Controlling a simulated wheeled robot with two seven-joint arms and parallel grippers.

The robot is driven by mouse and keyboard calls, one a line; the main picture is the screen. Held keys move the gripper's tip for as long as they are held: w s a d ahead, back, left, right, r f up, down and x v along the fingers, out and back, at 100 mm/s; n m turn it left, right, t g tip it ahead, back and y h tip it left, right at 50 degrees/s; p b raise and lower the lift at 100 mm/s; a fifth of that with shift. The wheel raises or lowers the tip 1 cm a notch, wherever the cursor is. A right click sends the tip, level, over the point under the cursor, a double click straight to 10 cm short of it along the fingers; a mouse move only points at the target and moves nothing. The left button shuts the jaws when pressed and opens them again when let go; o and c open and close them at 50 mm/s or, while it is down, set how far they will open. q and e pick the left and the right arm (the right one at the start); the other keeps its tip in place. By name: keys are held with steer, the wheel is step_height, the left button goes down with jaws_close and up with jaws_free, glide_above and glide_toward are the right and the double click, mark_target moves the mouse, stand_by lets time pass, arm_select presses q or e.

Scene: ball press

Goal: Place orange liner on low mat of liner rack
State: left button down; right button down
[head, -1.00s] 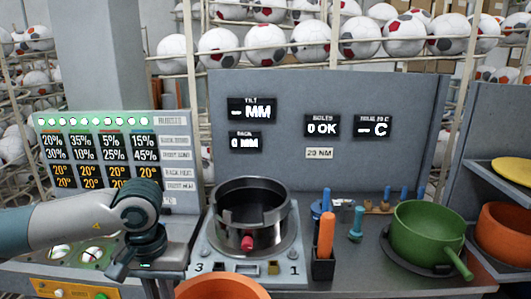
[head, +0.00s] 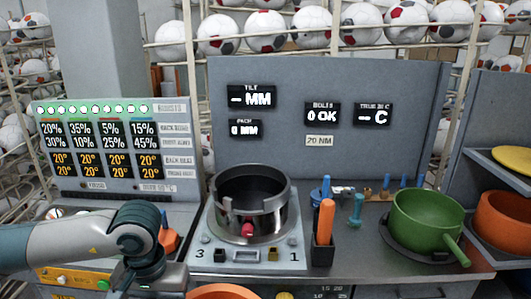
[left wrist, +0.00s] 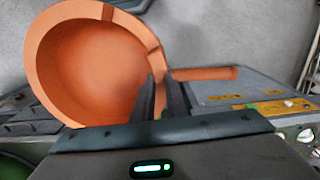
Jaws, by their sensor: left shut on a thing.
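An orange liner (left wrist: 95,60), a round bowl with a handle, fills the left of the left wrist view. My left gripper (left wrist: 163,98) is shut on its rim near the handle. In the head view only the rim of this orange liner (head: 222,291) shows at the bottom edge; the left fingertips are hidden there. The liner rack (head: 490,120) stands at the right, with a yellow liner (head: 515,158) on an upper shelf and another orange liner (head: 505,228) lower down. A green liner (head: 427,222) sits on a dark mat (head: 392,247). My right gripper is not in view.
A metal press pot (head: 250,205) with a red knob stands mid-counter. An orange-handled tool (head: 324,225) stands upright in a black holder right of it, with small blue-handled tools (head: 357,205) behind. A lit panel (head: 105,145) is at the left.

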arm_select(q)
steer(key=shift+s+f, duration=0.6)
steer(key=shift+d+r, duration=0.1)
stand_by(2.1)
steer(key=w+d+r+m, duration=0.2)
steer(key=d+r+m, duration=0.2)
steer(key=d, duration=0.3)
steer(key=w+d+r+m, duration=0.2)
steer(key=d+r+m, duration=0.2)
steer(key=d+r, duration=0.2)
steer(key=shift+w+d, duration=0.25)
steer(key=shift+d, duration=0.2)
